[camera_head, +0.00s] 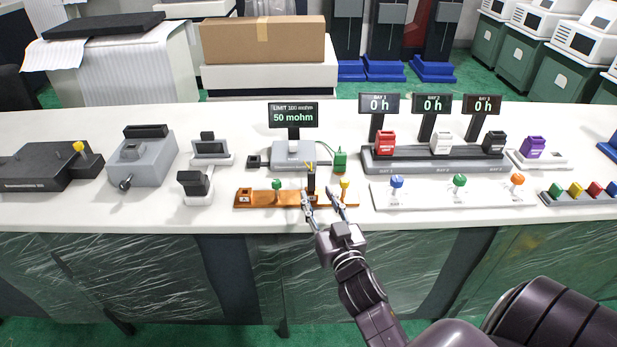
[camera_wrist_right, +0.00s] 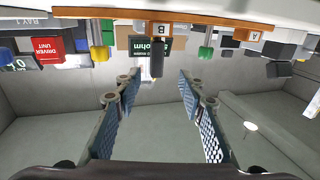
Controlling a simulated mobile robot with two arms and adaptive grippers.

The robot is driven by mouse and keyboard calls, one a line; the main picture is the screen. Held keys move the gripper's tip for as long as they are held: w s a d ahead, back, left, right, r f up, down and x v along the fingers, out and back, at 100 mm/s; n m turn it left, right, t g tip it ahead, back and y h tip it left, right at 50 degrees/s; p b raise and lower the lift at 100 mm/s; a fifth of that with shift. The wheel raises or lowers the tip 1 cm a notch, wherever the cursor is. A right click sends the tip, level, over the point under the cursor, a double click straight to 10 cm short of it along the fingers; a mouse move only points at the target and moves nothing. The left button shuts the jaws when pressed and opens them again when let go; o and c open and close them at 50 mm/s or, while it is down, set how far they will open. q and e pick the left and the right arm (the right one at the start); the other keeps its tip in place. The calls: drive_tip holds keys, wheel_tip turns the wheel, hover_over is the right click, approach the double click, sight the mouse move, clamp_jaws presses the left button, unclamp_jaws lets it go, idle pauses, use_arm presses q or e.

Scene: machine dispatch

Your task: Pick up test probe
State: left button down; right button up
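A dark upright peg, which looks like the test probe (camera_head: 311,182), stands in the block marked B on the orange-brown board (camera_head: 258,199). In the right wrist view, which is upside down, the probe (camera_wrist_right: 157,66) points down from that block, in line with the space between my fingers. My right gripper (camera_head: 320,193) is open and empty at the board's front edge; its fingers also show in the right wrist view (camera_wrist_right: 158,78). The probe appears just beyond the fingertips, and I see no clear contact. My left gripper is not in view.
A green knob (camera_head: 277,184) and a yellow knob (camera_head: 345,183) flank the probe. Behind stands a meter display (camera_head: 293,115) reading 50 mohm, with a green block (camera_head: 340,160) beside it. A white tray (camera_head: 445,200) with colored knobs lies to the right.

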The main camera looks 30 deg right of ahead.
sight(313, 182)
drive_tip(key=x, duration=0.3)
drive_tip(key=shift+w+d+r, duration=0.1)
drive_tip(key=shift+d+r, duration=0.1)
drive_tip(key=shift+r, duration=0.05)
drive_tip(key=x, duration=0.2)
drive_tip(key=f+p+x, duration=0.1)
drive_tip(key=x, duration=0.2)
drive_tip(key=shift+d, duration=0.15)
clamp_jaws()
